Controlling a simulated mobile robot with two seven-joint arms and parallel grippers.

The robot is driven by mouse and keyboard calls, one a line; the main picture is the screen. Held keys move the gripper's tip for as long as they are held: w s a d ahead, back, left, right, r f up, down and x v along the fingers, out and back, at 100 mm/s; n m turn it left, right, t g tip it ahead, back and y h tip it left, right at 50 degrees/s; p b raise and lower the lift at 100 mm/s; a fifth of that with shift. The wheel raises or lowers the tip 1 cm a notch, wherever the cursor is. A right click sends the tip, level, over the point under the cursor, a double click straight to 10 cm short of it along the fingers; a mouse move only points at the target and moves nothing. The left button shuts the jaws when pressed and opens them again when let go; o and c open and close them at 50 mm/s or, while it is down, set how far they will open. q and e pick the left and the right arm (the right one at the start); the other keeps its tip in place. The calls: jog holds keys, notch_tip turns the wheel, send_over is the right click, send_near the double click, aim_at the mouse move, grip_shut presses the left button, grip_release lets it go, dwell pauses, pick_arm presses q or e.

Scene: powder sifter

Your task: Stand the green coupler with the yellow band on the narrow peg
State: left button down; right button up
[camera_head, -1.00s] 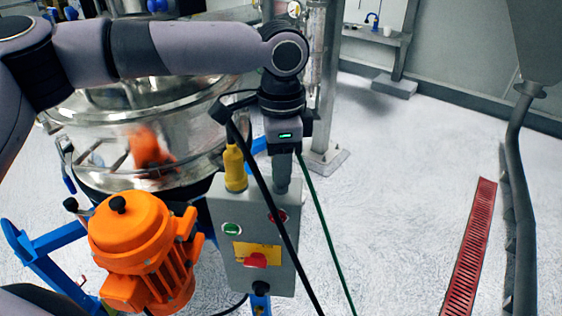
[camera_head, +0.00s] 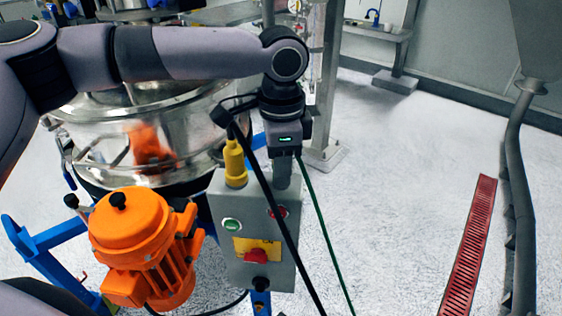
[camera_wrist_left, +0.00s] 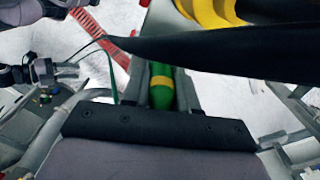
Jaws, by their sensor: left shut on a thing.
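My left gripper (camera_head: 282,180) points down at the top of the grey control box, at its right part. In the left wrist view the gripper (camera_wrist_left: 162,72) is shut on the green coupler (camera_wrist_left: 161,98), which has a yellow band and lies between the two fingers. In the head view the fingers hide the coupler, and a green cable (camera_head: 321,220) hangs from there. The narrow peg is not visible; the gripper covers that part of the box top. Whether the coupler touches anything below cannot be told. My right gripper is not in view.
A yellow connector (camera_head: 235,163) with a black cable (camera_head: 268,198) stands on the control box (camera_head: 227,250), left of my gripper. The cable crosses in front of the box. An orange motor (camera_head: 140,240) and a steel sifter (camera_head: 95,130) stand to the left.

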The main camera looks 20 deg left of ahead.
pick_arm(q)
jog(key=c, duration=0.8)
grip_release()
jog(key=shift+f, duration=0.1)
